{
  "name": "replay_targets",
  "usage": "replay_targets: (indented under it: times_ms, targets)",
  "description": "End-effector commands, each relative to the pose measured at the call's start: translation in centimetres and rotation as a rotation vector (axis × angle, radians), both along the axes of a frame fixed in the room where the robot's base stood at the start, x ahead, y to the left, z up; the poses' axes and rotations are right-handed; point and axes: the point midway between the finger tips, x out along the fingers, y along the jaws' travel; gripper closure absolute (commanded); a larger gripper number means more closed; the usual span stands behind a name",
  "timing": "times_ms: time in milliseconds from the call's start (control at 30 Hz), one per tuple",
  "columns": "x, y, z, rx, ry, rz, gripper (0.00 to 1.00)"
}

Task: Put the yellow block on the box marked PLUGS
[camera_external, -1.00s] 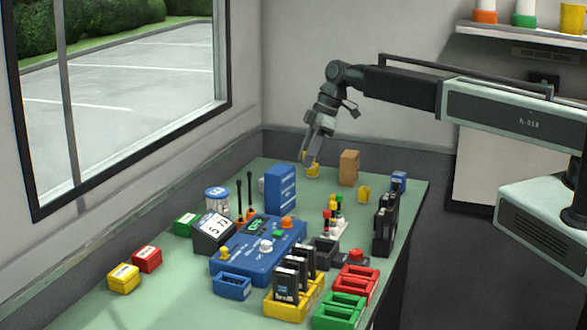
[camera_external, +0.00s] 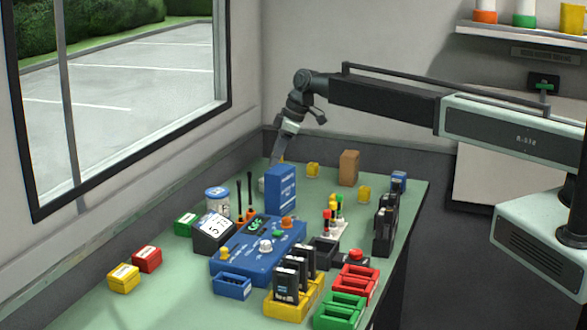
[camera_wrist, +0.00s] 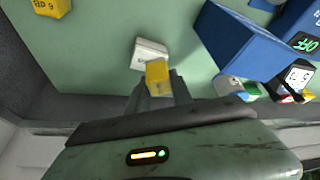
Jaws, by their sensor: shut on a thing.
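My gripper (camera_external: 275,166) is low near the table's back-left edge, its tips hidden behind the tall blue box (camera_external: 281,190). In the wrist view a yellow block (camera_wrist: 157,74) sits at my fingertips, and my gripper is shut on it. A small white item (camera_wrist: 150,48) lies just beyond it in that view. Small boxes with white labels stand at the left: green (camera_external: 185,223), red (camera_external: 147,259) and yellow (camera_external: 123,278). Their lettering is too small to read, so I cannot tell which says PLUGS.
Other yellow blocks (camera_external: 313,170) (camera_external: 364,194) stand near a brown block (camera_external: 348,168). A blue control panel (camera_external: 257,252), display (camera_external: 213,232) and can (camera_external: 217,200) crowd the middle. Open bins (camera_external: 341,311) stand in front. The front-left table is clear.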

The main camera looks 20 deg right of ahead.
Motion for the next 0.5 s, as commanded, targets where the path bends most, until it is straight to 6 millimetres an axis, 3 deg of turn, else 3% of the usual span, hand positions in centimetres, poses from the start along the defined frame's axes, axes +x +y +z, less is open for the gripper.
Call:
replay_targets:
  times_ms: [67, 367, 500]
  targets:
    - [1.4, 0.7, -0.2, 0.0, 0.0, 0.0, 1.0]
    - [2.7, 1.3, -0.3, 0.0, 0.0, 0.0, 1.0]
    - [2.5, 1.2, -3.5, 0.0, 0.0, 0.0, 1.0]
